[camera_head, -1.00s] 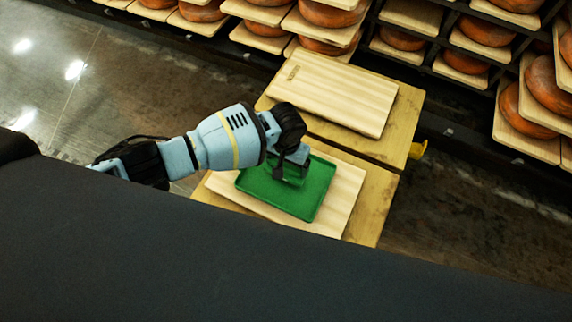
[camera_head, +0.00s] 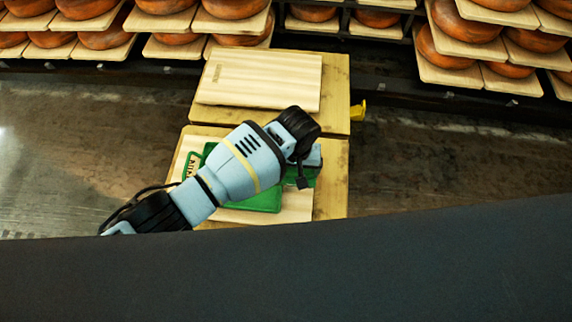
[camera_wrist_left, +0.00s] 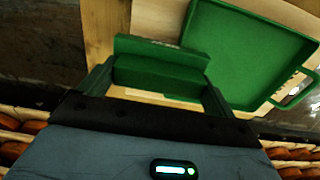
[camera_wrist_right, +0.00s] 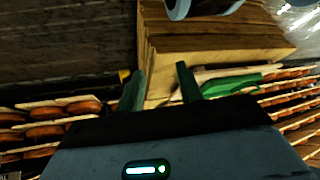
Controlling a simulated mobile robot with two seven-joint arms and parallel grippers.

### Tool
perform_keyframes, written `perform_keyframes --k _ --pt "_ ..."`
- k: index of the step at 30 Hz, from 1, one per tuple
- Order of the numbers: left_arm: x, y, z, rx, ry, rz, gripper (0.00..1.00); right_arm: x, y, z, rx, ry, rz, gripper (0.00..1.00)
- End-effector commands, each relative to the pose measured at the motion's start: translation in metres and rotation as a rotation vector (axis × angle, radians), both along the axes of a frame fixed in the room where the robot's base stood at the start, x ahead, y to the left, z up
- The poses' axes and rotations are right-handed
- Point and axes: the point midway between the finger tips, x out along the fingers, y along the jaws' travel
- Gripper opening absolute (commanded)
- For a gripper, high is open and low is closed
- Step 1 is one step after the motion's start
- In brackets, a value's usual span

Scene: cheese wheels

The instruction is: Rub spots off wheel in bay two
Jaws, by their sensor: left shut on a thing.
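My left gripper (camera_head: 303,168) is shut on a green block-like tool (camera_wrist_left: 160,72), with a finger on each side of it. It is over the right part of the boards in the head view, beside the green tray (camera_head: 262,203), which my arm partly covers. In the left wrist view the tray (camera_wrist_left: 245,50) looks empty. My right gripper (camera_wrist_right: 160,85) is open with nothing between its fingers; the head view does not show it. Orange cheese wheels (camera_head: 235,8) sit on rack boards at the back. I cannot tell which is bay two or see spots.
A pale board (camera_head: 260,80) lies bare on the rear wooden stack (camera_head: 335,90). The tray lies on another pale board (camera_head: 295,212) on the front stack. A yellow part (camera_head: 358,110) sticks out on the right. Floor is clear at left and right.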

Motion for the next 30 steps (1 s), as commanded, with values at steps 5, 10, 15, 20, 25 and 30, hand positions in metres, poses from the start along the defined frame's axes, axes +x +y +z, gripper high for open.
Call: perform_keyframes --k 5,10,15,20,25,30 --pt "0.000 0.000 0.001 0.000 -0.001 0.000 0.63 0.000 0.000 0.000 0.000 0.001 0.000 0.36" --pt "0.000 0.000 0.001 0.000 -0.001 0.000 0.76 -0.002 0.000 -0.001 -0.001 0.005 0.000 0.36" --pt "-0.001 0.004 0.002 0.000 -0.001 0.005 0.73 -0.002 0.000 0.000 -0.001 0.007 0.001 0.36" --pt "-0.013 0.028 0.014 0.001 -0.003 0.038 0.73 0.002 -0.001 0.013 -0.002 -0.006 0.001 0.36" --pt "-0.035 0.080 0.045 0.002 -0.010 0.101 0.73 0.012 -0.001 0.042 -0.003 -0.035 0.000 0.36" --pt "-0.060 0.142 0.094 0.004 -0.016 0.158 0.73 0.021 -0.002 0.074 -0.004 -0.070 -0.001 0.36"
